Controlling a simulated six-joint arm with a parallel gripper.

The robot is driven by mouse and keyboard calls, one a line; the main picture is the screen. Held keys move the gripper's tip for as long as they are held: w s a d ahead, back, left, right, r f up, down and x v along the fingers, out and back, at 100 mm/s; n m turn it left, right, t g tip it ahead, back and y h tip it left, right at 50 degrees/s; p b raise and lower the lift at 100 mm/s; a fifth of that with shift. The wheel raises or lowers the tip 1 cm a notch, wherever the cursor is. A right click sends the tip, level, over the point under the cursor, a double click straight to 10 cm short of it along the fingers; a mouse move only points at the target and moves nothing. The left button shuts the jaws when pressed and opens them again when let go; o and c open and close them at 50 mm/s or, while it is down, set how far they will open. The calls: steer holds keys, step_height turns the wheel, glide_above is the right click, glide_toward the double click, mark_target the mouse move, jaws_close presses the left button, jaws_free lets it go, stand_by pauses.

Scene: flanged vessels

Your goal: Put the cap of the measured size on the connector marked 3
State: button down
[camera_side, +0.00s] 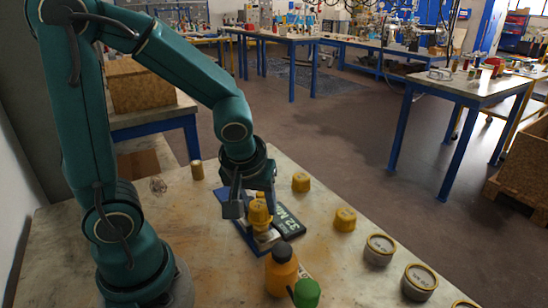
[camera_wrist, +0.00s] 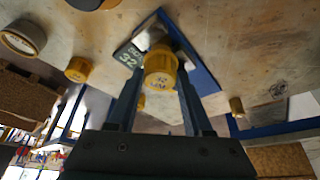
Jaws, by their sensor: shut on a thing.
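My gripper (camera_side: 252,207) is shut on a yellow cap (camera_side: 261,214), with a finger on each side of it. In the wrist view the held cap (camera_wrist: 160,72) shows dark lettering on its top, seemingly a number and MM. It is over or at the blue stand (camera_side: 243,232); I cannot tell whether it touches it. Other yellow caps stand on the table to the right, one farther back (camera_side: 301,182) and one nearer (camera_side: 345,219). I cannot make out a connector marked 3.
Grey round vessels with pale tops, a first (camera_side: 380,250) and a second (camera_side: 419,282), line the right edge. An orange bottle (camera_side: 282,272) and a green-topped one (camera_side: 306,293) stand in front. A small brass-coloured cylinder (camera_side: 197,170) stands at the back left.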

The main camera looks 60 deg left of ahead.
mark_target(259, 208)
steer(key=shift+f, duration=0.65)
steer(key=shift+c, duration=1.2)
jaws_free()
steer(key=shift+v, duration=2.4)
steer(key=shift+r, duration=0.35)
steer(key=s+d+r+m+t+h, duration=0.2)
steer(key=s+d+r+m+h, duration=0.1)
steer(key=m, duration=0.6)
steer(key=shift+s+d+r, duration=0.6)
steer(key=shift+s+d, duration=0.45)
